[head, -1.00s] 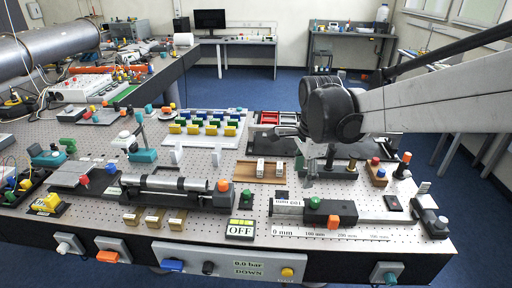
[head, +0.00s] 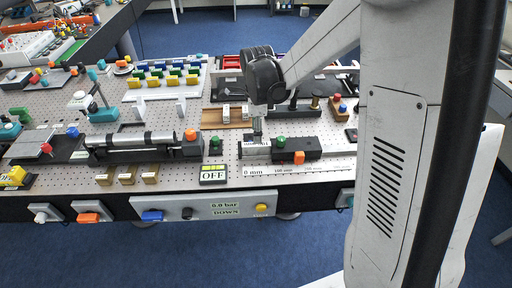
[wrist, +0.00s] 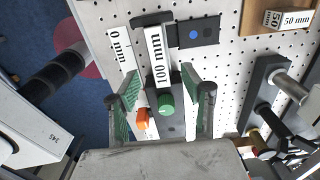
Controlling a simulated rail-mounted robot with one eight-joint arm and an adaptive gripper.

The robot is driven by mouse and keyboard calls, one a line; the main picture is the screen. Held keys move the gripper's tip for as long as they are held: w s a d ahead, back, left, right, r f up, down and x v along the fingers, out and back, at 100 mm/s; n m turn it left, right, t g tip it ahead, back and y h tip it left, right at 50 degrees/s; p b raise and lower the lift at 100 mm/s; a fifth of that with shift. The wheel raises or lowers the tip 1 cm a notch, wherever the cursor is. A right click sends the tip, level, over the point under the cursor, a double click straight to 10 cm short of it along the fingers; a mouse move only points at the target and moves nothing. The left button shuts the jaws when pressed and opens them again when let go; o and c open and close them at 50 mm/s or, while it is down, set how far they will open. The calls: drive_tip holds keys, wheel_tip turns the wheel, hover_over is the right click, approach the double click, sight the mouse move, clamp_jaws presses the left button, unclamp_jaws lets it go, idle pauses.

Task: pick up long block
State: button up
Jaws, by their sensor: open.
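The long block is a pale bar marked "100 mm" (wrist: 158,58). In the wrist view it lies between my gripper's two green-padded fingers (wrist: 162,74), with gaps on both sides. My gripper is open and empty. In the head view my gripper (head: 256,130) points down over the left end of the measuring slide, where it partly hides the block (head: 257,144). I cannot tell the fingertips' exact height over the bench.
The measuring slide has a green knob (head: 281,141) and an orange knob (head: 299,157) right of the block. A wooden rack (head: 212,119) holds shorter blocks behind it. Cylindrical posts (wrist: 283,82) stand to the right in the wrist view. An OFF display (head: 212,174) is front left.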

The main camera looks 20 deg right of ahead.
sight(256, 148)
drive_tip(key=shift+a+f+p, duration=0.1)
drive_tip(key=shift+f+p, duration=0.45)
drive_tip(key=shift+f, duration=2.45)
drive_tip(key=shift+s, duration=0.1)
drive_tip(key=shift+c, duration=0.5)
clamp_jaws()
